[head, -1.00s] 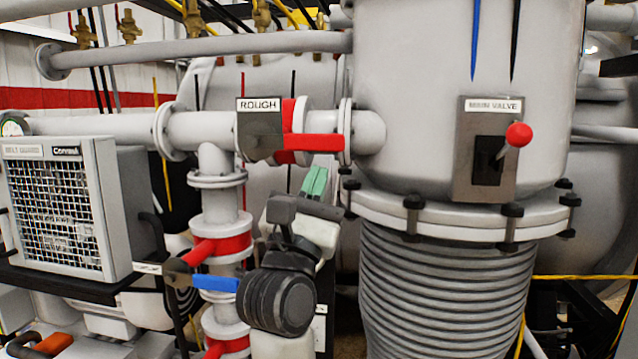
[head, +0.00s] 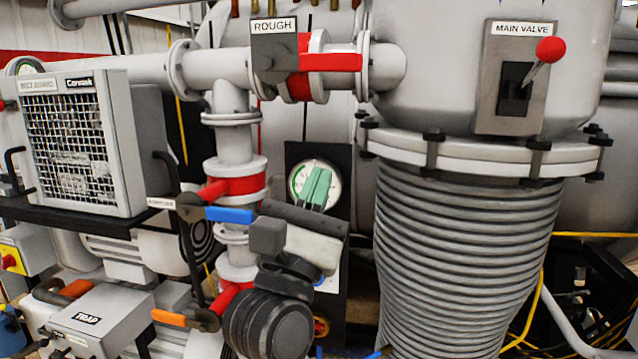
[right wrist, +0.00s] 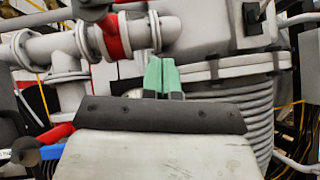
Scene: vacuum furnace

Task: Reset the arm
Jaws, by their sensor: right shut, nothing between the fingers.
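My right gripper (head: 315,188) has green fingertips pressed together, with nothing between them. In the head view it is right of the lower pipe and in front of a round gauge on a black panel, which it partly covers. It appears apart from the valves and handles. In the right wrist view the green fingers (right wrist: 161,76) point up, below the pipe with the red band and left of the ribbed column. My right arm (head: 270,310) comes up from the bottom of the head view. My left gripper is not in view.
The red-handled ROUGH valve (head: 331,62) is above my gripper. A blue handle (head: 229,214) and an orange handle (head: 170,318) stick out at left. The MAIN VALVE lever (head: 549,50) and ribbed column (head: 465,260) are at right. The caged belt guard (head: 72,150) is at left.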

